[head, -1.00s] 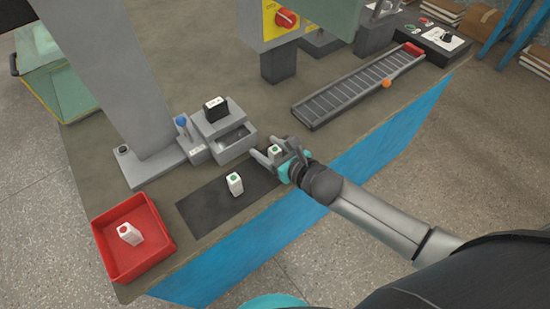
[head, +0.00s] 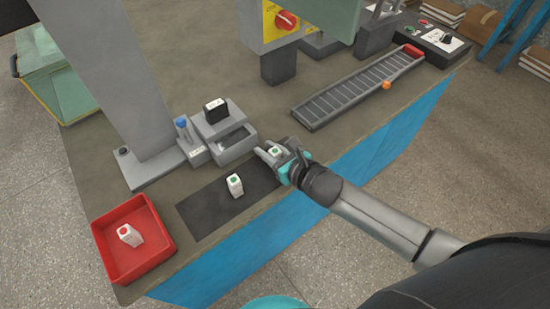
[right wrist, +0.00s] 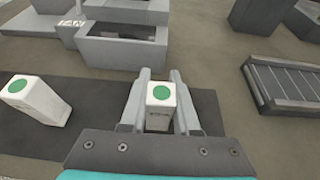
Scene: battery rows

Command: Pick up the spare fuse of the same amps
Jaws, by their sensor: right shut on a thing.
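My right gripper (head: 268,152) is shut on a white fuse with a green dot (head: 275,151), at the right end of the dark mat. In the right wrist view this white fuse (right wrist: 160,107) stands upright between the two fingers; its small print is too small to read. A second white fuse with a green dot (head: 235,185) stands on the mat to the left, apart from the gripper; it also shows in the right wrist view (right wrist: 37,102). A white fuse with a red dot (head: 130,236) is in the red tray (head: 165,245). My left gripper is not in view.
A grey fixture with an open bin (head: 235,150) and a black-bodied block (head: 215,110) stands behind the mat (head: 205,212). A blue knob (head: 181,122) is beside it.

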